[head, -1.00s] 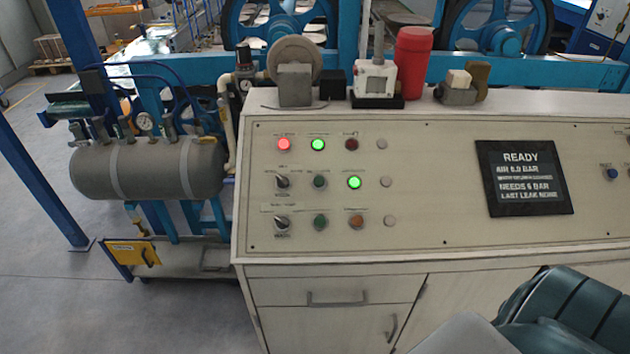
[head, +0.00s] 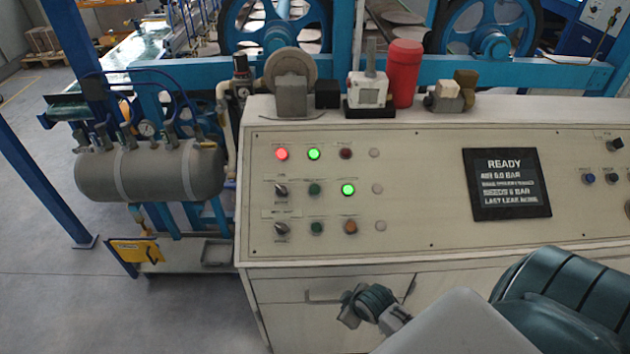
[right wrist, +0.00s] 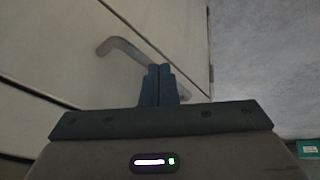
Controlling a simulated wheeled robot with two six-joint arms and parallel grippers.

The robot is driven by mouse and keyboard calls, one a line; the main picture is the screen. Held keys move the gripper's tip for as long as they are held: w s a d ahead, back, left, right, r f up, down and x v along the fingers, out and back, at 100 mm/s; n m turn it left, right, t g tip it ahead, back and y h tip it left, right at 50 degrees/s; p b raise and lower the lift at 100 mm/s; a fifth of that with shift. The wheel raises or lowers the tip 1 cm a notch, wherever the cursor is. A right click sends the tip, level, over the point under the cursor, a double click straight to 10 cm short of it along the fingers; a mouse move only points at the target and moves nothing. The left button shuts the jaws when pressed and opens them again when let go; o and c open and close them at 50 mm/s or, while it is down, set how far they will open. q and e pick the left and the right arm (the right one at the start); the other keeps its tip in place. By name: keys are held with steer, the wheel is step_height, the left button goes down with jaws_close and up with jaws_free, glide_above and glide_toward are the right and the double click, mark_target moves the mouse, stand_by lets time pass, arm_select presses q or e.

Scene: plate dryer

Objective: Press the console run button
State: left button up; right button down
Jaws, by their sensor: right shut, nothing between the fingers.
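The console panel (head: 430,236) carries rows of small buttons and lamps with labels too small to read, so I cannot tell which is run. A red lamp (head: 282,154) and green lamps (head: 313,153) (head: 347,189) are lit. Dark green buttons (head: 314,189) (head: 316,228), an orange button (head: 350,226) and a blue button (head: 588,178) also show. My right gripper (head: 349,308) is below the panel, in front of the cabinet front. In the right wrist view its fingers (right wrist: 158,84) are together and empty. My left gripper is out of view.
The dark display (head: 508,184) reads READY and AIR 6.0 BAR. A red cylinder (head: 403,73) and small devices stand on the console top. A drawer handle (right wrist: 124,50) is close beyond my right fingers. A grey air tank (head: 150,170) is left of the console.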

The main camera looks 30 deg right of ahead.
mark_target(315, 190)
steer(key=w+a+r+n+t+y+p, duration=0.1)
steer(key=w+r+n, duration=0.2)
steer(key=r, duration=0.6)
steer(key=w+r+n+t+p, duration=0.1)
steer(key=w+r+n, duration=0.15)
steer(key=r, duration=0.65)
steer(key=w+d+r+n+t+y, duration=0.3)
steer(key=w+r+n, duration=0.6)
steer(key=w+r, duration=0.3)
step_height(315, 190, up, 4)
steer(key=shift+w+d+f+t+p, duration=0.1)
steer(key=shift+w+d+t+p, duration=0.1)
steer(key=shift+d+t+p, duration=0.35)
steer(key=shift+a+n, duration=0.1)
steer(key=shift+n, duration=0.15)
steer(key=w+f+b, duration=0.1)
steer(key=f+b, duration=0.1)
steer(key=w+d+f+b, duration=0.1)
steer(key=f+b, duration=0.1)
steer(key=w+d+f+b, duration=0.1)
steer(key=f+b, duration=0.1)
steer(key=f, duration=0.1)
steer(key=shift+w, duration=0.15)
steer(key=shift+w+d+f+b, duration=0.2)
steer(key=shift+w+f+b, duration=0.15)
steer(key=shift+b, duration=0.6)
steer(key=shift+f, duration=0.1)
steer(key=shift+w+d+f+b, duration=0.15)
steer(key=shift+f+b, duration=0.15)
steer(key=shift+b, duration=0.35)
